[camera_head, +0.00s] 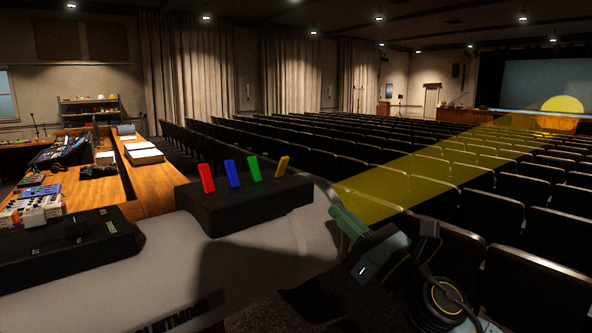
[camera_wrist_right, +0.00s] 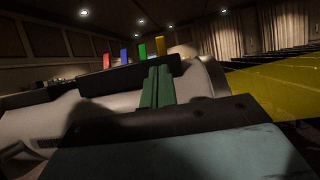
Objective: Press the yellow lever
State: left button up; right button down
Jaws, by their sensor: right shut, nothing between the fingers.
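A black box (camera_head: 240,212) stands on a grey surface and carries a row of coloured levers. The yellow lever (camera_head: 282,166) is the rightmost; it also shows in the right wrist view (camera_wrist_right: 160,44). The green lever (camera_head: 254,168), blue lever (camera_head: 232,174) and red lever (camera_head: 207,178) stand to its left. All are tilted slightly. My right gripper (camera_head: 337,216) is shut and empty, to the right of and lower than the box, apart from the levers. Its green fingers are together in the right wrist view (camera_wrist_right: 157,86). My left gripper is not in view.
A yellow light beam (camera_head: 430,172) crosses the seat rows to the stage. A black device (camera_head: 70,245) lies left of the box. A wooden desk (camera_head: 150,180) with a mixer (camera_head: 62,150) stands behind. Above the levers is free room.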

aim_at(287, 161)
jog(key=p+x, duration=0.2)
jog(key=x, duration=1.1)
jog(key=shift+w+a+r+p, duration=0.15)
jog(key=shift+w+a+p, duration=0.1)
jog(key=shift+p, duration=0.1)
jog(key=shift+w, duration=0.1)
